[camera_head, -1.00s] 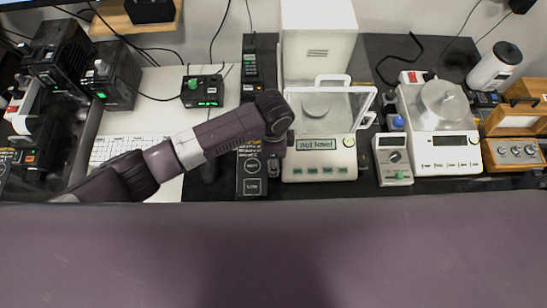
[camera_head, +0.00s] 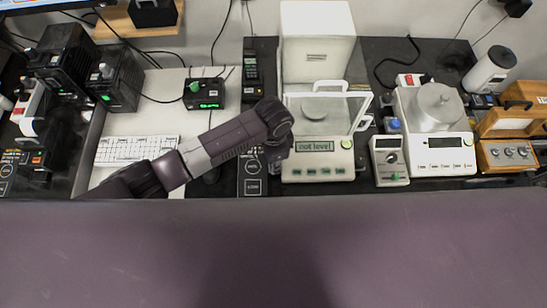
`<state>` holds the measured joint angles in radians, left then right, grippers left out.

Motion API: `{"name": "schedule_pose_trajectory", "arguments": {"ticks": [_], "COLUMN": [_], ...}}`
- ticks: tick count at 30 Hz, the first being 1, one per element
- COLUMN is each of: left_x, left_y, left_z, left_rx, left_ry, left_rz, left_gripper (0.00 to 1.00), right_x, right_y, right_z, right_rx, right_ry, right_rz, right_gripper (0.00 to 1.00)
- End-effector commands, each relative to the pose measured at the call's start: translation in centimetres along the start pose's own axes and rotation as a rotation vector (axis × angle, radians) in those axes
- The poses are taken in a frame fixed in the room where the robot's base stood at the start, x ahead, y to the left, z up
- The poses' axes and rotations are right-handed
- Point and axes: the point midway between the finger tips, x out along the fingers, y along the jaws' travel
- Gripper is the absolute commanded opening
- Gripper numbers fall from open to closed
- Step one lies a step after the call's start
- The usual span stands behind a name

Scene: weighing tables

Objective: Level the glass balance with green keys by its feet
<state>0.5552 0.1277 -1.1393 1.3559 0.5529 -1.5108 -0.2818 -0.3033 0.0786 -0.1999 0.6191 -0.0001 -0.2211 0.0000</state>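The glass balance with green keys (camera_head: 318,186) stands in the middle of the dark table. Its display (camera_head: 314,147) reads "not level". A round green level indicator (camera_head: 347,144) sits to the right of the display. The glass draft shield (camera_head: 328,110) encloses a round pan. My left arm comes in from the left, and its wrist is at the balance's front left corner. My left gripper (camera_head: 275,163) points down there, mostly hidden under the wrist, and its fingers are too small to read. The balance's feet are hidden. My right gripper is not in view.
A small meter (camera_head: 389,160) and a second balance with a metal cylinder (camera_head: 437,143) stand to the right. A black panel (camera_head: 252,180) lies just left of the glass balance. A keyboard (camera_head: 137,149), a small black box with a green knob (camera_head: 203,93) and black units are farther left.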

Motion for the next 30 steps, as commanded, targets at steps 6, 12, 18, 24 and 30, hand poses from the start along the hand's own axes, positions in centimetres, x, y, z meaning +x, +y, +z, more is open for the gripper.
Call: {"name": "schedule_pose_trajectory", "arguments": {"ticks": [6, 12, 18, 24, 30], "left_x": [0.0, 0.0, 0.0, -0.5, -3.8], "left_y": [0.0, 0.0, 0.0, -0.1, -0.1], "left_z": [0.0, 0.0, 0.0, -0.1, -0.2], "left_rx": [-0.011, -0.009, -0.009, -0.009, -0.006], "left_ry": [0.0, 0.001, 0.0, 0.002, 0.004], "left_rz": [0.0, 0.0, 0.0, -0.001, -0.004], "left_gripper": [0.0, 0.37, 0.41, 0.41, 0.41], "right_x": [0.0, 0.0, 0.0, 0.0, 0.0], "right_y": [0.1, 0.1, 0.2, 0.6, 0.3], "right_z": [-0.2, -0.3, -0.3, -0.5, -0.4], "right_rx": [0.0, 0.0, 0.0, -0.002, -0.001], "right_ry": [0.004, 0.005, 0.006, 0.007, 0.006], "right_rz": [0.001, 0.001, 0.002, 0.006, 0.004], "right_gripper": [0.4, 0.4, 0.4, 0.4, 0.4]}}
